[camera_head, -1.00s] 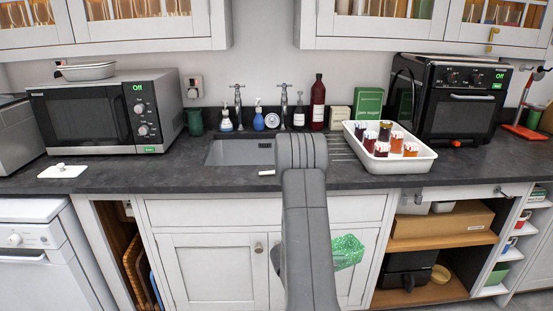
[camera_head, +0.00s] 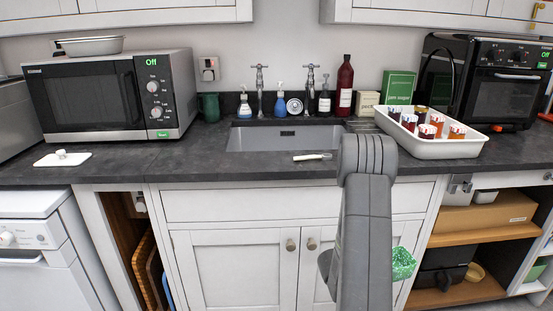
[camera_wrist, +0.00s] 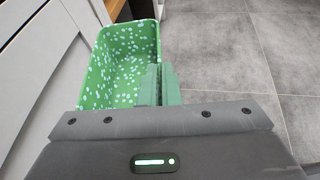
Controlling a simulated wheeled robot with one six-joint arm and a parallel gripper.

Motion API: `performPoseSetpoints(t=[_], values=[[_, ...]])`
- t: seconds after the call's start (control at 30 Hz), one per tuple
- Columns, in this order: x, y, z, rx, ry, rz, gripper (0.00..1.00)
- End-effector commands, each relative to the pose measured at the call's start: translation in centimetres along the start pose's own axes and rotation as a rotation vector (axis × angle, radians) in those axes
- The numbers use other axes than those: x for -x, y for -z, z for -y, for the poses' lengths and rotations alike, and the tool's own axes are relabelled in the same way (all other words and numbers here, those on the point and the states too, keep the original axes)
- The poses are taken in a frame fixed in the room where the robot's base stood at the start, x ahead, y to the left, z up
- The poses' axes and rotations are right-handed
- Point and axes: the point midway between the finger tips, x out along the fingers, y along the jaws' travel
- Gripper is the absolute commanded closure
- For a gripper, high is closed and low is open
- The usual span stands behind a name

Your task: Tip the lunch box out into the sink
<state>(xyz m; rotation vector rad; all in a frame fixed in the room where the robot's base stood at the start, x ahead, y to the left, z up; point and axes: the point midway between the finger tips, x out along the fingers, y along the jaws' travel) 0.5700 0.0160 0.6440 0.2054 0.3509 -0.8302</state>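The lunch box (camera_head: 403,264) is green with white speckles and open at the top. In the head view it shows partly behind my arm, below the counter and in front of the lower cabinets. In the wrist view the lunch box (camera_wrist: 112,62) is close, and I look into its speckled inside; I cannot make out any contents. My gripper (camera_wrist: 158,82) has its greenish fingers close together at the box's near right wall, apparently pinching it. The sink (camera_head: 285,138) is a grey basin set in the dark counter, higher than the box and left of it.
A small pale-handled tool (camera_head: 312,157) lies on the counter at the sink's front edge. A white tray (camera_head: 440,150) of jars stands to the right. Bottles and two taps line the back. A microwave (camera_head: 110,95) stands left.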

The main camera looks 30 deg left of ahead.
Motion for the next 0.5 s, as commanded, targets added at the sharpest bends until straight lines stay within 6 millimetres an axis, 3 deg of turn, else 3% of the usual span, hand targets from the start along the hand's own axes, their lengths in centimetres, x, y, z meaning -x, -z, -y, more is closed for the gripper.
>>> performPoseSetpoints(t=[0.5], values=[[14.1, -5.7, -2.3, 0.15, -0.381, -0.016, 1.0]])
